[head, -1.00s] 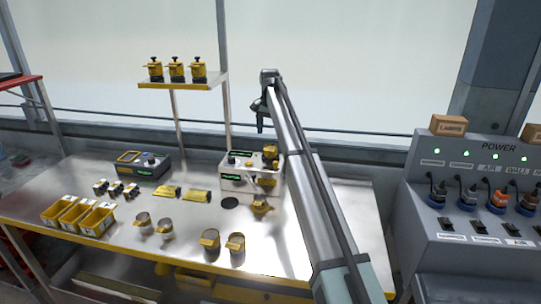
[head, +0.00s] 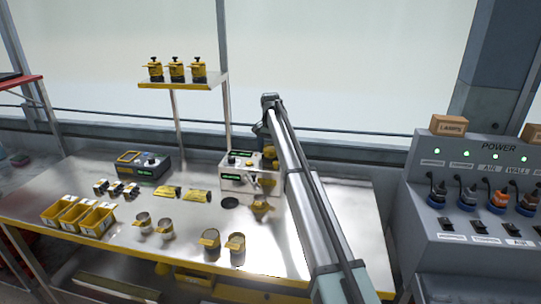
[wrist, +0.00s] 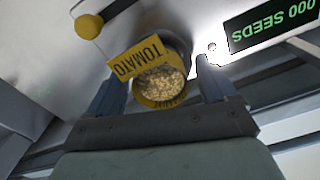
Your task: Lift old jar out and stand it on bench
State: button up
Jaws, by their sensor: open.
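A jar (wrist: 161,99) with a yellow rim and a yellow TOMATO tag is full of pale seeds in the wrist view. It sits at the seeder, the grey-white box (head: 236,180) with a green display in the head view. My gripper (wrist: 160,72) is open, with one finger on each side of the jar. I cannot tell whether the fingers touch it. In the head view my arm hides much of the gripper and part of the jar area.
Two open jars (head: 210,238) stand at the bench's front, with two metal cups (head: 166,229) left of them. Yellow bins (head: 98,220) sit at the left. A shelf (head: 180,86) holds several yellow-black units. A dark round spot (head: 230,203) marks the bench before the seeder. The bench right of my arm is clear.

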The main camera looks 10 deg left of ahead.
jog(key=c, duration=1.1)
jog(key=shift+r, duration=0.1)
jog(key=shift+c, duration=0.2)
